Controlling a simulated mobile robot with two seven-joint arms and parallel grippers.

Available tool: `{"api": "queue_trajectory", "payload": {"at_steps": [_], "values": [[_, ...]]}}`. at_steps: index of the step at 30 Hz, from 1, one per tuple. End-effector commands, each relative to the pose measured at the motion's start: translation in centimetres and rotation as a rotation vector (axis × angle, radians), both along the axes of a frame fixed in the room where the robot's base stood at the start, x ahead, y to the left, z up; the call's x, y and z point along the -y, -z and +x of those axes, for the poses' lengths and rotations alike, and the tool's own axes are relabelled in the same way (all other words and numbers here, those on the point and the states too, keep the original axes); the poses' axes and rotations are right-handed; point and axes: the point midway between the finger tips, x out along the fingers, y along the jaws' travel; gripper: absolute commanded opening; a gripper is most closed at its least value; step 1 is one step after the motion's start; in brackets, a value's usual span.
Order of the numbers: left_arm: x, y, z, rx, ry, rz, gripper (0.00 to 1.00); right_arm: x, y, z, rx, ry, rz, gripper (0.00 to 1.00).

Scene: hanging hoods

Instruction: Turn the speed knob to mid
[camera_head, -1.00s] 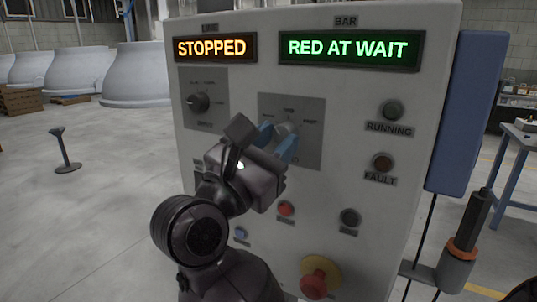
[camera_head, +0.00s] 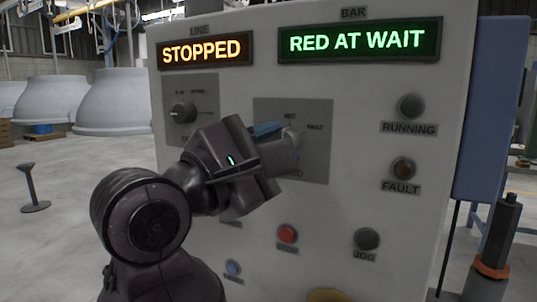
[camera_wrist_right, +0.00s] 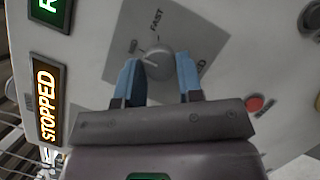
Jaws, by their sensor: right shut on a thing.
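The speed knob (camera_head: 291,136) is a round grey dial on a dark grey plate on the control panel, partly hidden by my gripper in the head view. In the right wrist view the knob (camera_wrist_right: 160,61) sits between my two blue fingers, with a small mark at its left side. The word FAST is above it in that view; the label to its left is small and hard to read. My right gripper (camera_head: 273,139), also in the right wrist view (camera_wrist_right: 160,75), is shut on the knob. My left gripper is not in view.
The panel (camera_head: 330,215) has a second dial (camera_head: 182,112) at left, a red button (camera_head: 287,234), a dark button (camera_head: 367,239) and lamps (camera_head: 411,107) close by. The left display (camera_head: 205,51) reads STOPPED; the right display (camera_head: 358,41) reads RED AT WAIT.

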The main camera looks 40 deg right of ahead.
Motion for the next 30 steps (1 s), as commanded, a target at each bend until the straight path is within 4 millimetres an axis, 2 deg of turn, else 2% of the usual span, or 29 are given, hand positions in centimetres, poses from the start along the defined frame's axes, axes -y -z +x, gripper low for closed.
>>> {"api": "queue_trajectory", "payload": {"at_steps": [15, 16, 21, 30], "values": [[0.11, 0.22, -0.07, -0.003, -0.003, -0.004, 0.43, 0.01, -0.04, -0.04, 0.019, 0.001, 0.009, 0.10], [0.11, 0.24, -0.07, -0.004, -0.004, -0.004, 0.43, 0.01, -0.04, -0.04, 0.019, 0.001, 0.009, 0.36], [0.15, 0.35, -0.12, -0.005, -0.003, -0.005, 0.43, 0.01, -0.03, -0.03, 0.019, 0.000, 0.008, 0.59], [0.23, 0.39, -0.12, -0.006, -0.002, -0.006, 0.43, -0.02, 0.01, 0.01, 0.018, 0.000, 0.008, 0.59]]}}
